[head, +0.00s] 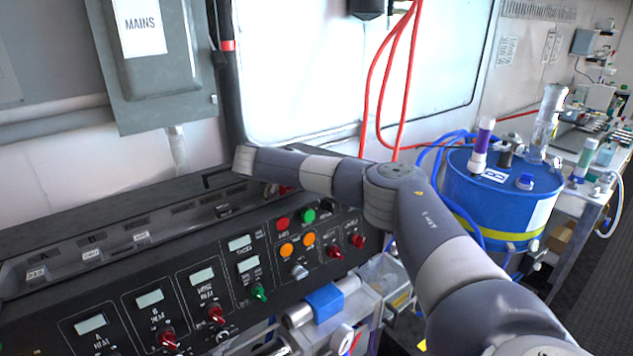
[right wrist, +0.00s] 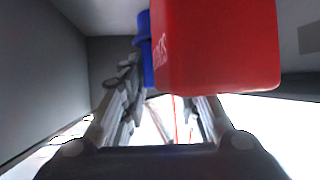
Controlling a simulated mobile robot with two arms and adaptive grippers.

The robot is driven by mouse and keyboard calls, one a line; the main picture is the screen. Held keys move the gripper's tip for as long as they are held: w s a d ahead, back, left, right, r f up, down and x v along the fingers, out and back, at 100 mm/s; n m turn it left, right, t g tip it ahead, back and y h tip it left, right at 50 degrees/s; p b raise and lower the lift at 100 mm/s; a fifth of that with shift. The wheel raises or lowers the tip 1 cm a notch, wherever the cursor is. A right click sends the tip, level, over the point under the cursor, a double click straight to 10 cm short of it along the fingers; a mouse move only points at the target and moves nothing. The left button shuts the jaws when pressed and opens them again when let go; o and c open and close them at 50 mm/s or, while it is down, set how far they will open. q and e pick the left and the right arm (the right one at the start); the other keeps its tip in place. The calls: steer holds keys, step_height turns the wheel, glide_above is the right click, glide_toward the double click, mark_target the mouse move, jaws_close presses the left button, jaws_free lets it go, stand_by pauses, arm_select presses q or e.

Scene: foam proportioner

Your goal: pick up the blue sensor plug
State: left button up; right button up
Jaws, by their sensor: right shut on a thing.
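In the right wrist view a blue piece (right wrist: 147,48), which looks like the blue sensor plug, sits at the tips of my right gripper (right wrist: 165,95). The left finger's tip meets its side. A large red block (right wrist: 218,45) with pale lettering is nearer the camera and hides much of the blue piece and the other fingertip. My right gripper looks shut on the blue piece. In the head view my right arm reaches leftward across the black control panel (head: 185,290), its end at the panel's rear ledge. I cannot make out the blue plug there. My left gripper is out of view.
A grey MAINS box (head: 165,75) hangs on the wall above the panel. Red hoses (head: 408,75) hang behind my arm. A blue drum (head: 500,205) stands at the right, before a cluttered bench. Knobs and buttons stick out of the panel.

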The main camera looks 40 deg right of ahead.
steer(key=shift+r, duration=0.25)
step_height(320, 180, up, 9)
steer(key=b, duration=0.3)
steer(key=shift+f+b, duration=0.1)
steer(key=shift+b, duration=0.25)
step_height(320, 180, up, 6)
steer(key=p, duration=0.5)
steer(key=shift+f, duration=0.15)
steer(key=shift+f, duration=0.1)
